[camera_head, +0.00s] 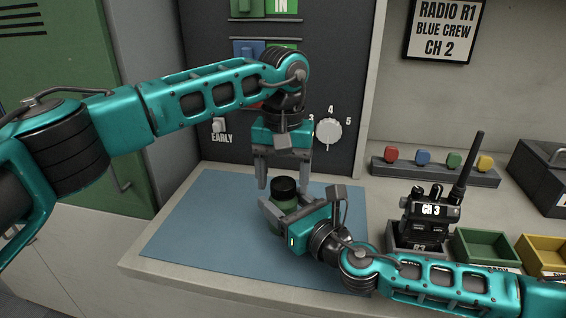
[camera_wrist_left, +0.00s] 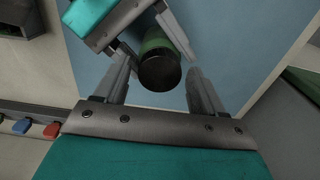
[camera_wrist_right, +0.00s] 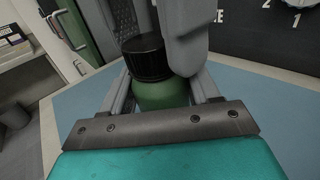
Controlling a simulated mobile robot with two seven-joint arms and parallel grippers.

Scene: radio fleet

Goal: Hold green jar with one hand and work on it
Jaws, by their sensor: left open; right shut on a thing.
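The green jar (camera_head: 280,206) with a black lid (camera_head: 285,187) stands upright on the blue mat (camera_head: 203,213). My right gripper (camera_head: 272,208) is shut on the jar's body from the side; the jar sits between its fingers in the right wrist view (camera_wrist_right: 160,95). My left gripper (camera_head: 282,178) points down from above, open, with its fingers on either side of the lid. In the left wrist view the lid (camera_wrist_left: 160,72) shows between the open left fingers, with gaps on both sides. The jar's lower part is partly hidden by my right gripper.
A radio marked CH 3 (camera_head: 425,220) stands in a grey tray at the right, near a green bin (camera_head: 486,250) and a yellow bin (camera_head: 543,256). A rack with coloured blocks (camera_head: 436,170) is behind. A panel with a white dial (camera_head: 328,131) rises behind the mat. The mat's left side is clear.

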